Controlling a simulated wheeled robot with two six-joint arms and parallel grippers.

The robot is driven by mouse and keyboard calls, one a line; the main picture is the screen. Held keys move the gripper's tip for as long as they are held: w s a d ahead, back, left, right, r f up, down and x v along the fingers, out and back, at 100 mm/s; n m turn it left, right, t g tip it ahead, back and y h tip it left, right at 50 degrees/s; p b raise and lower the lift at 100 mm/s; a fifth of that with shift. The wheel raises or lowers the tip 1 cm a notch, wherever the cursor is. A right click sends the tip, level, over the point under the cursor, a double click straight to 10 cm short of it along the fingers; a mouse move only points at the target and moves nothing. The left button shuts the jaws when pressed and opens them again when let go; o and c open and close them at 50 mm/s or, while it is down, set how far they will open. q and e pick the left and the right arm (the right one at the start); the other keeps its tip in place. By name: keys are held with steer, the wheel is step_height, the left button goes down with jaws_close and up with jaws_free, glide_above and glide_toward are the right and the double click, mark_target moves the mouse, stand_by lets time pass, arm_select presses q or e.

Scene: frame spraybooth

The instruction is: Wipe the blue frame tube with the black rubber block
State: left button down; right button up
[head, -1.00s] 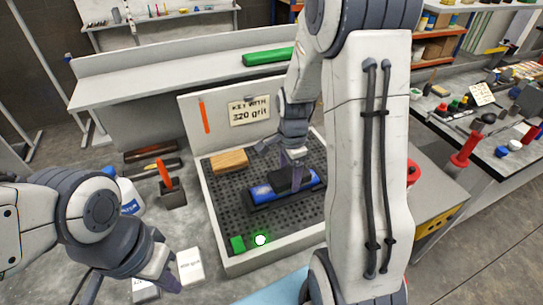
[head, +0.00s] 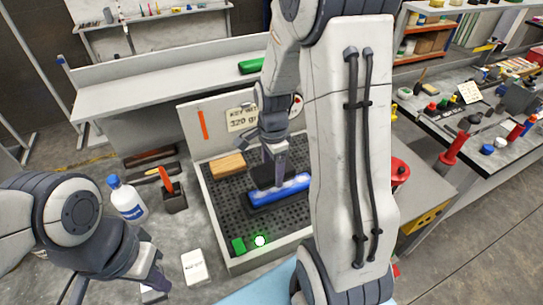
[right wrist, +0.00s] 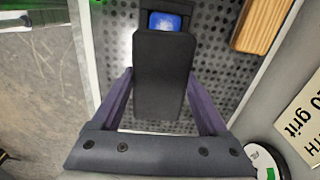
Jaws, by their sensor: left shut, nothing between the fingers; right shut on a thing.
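The blue frame tube (head: 290,188) lies on a dark cradle in the perforated tray, right of centre in the head view. Only its blue end (right wrist: 165,22) shows in the right wrist view. My right gripper (head: 270,160) is shut on the black rubber block (head: 262,177), just above the tube's left part. In the right wrist view the block (right wrist: 163,75) sits between the purple fingers and hides most of the tube. I cannot tell whether block and tube touch. My left gripper (head: 155,282) is shut and empty, low at the left, away from the tube.
A white bottle (head: 126,198), a dark holder (head: 174,198) and a white box (head: 194,266) stand left of the tray. My right arm hides its right side.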

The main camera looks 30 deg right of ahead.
steer(key=shift+r+p, duration=0.85)
steer(key=shift+r, duration=0.45)
